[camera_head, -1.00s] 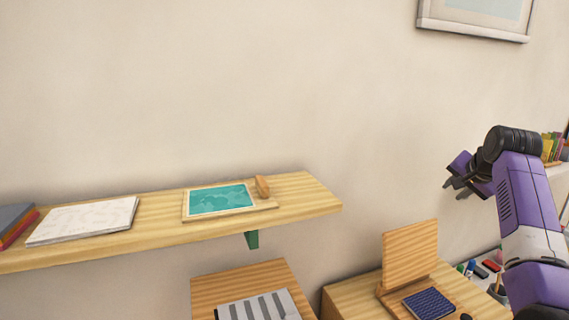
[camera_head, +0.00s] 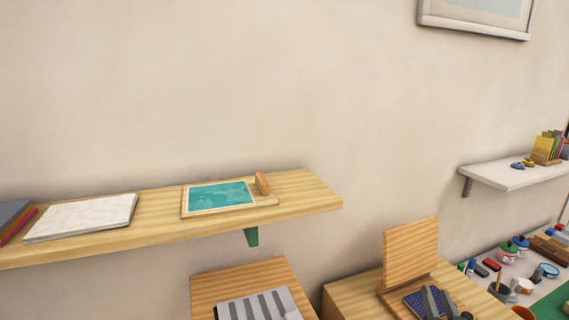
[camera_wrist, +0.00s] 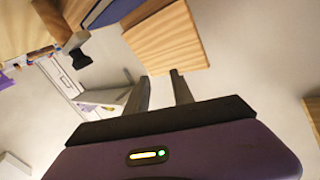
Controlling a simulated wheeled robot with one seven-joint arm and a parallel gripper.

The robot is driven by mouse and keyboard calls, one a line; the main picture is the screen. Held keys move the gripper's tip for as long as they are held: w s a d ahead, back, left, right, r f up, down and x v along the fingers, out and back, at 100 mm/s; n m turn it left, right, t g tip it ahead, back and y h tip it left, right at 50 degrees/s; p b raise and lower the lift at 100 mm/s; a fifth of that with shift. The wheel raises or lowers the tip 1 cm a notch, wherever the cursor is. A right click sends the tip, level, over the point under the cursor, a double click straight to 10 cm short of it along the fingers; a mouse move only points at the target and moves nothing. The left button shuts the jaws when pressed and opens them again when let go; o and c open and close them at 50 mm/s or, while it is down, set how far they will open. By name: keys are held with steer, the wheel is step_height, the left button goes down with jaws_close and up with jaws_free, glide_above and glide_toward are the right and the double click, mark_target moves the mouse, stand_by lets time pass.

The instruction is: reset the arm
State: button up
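My gripper (camera_head: 437,293) shows only by its grey fingers at the bottom of the head view, in front of the blue inkpad (camera_head: 413,299). In the wrist view my gripper (camera_wrist: 160,76) has its two fingers apart with nothing between them. The tips point toward a wooden panel (camera_wrist: 166,38), but I cannot tell whether they touch it. A blue pad (camera_wrist: 112,9) shows beside that panel. The rest of my arm is out of the head view.
A wooden shelf (camera_head: 310,195) holds a teal inkpad (camera_head: 220,197) with a wooden piece (camera_head: 262,184) beside it. An upright wooden panel (camera_head: 410,252) stands behind the blue inkpad. A white shelf (camera_head: 510,174) and a cluttered desk are at right.

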steer(key=s+a+f+n+y, duration=0.1)
steer(key=s+a, duration=0.3)
steer(key=s, duration=1.1)
steer(key=s+a+f+n+g+y, duration=0.1)
steer(key=s+a, duration=0.4)
steer(key=s, duration=1)
steer(key=s+a+f+n+g+y+b, duration=0.1)
steer(key=s+a, duration=0.4)
steer(key=s, duration=1)
steer(key=shift+s+f+n+y, duration=0.2)
steer(key=shift+s+n+y, duration=0.25)
steer(key=shift+n, duration=0.35)
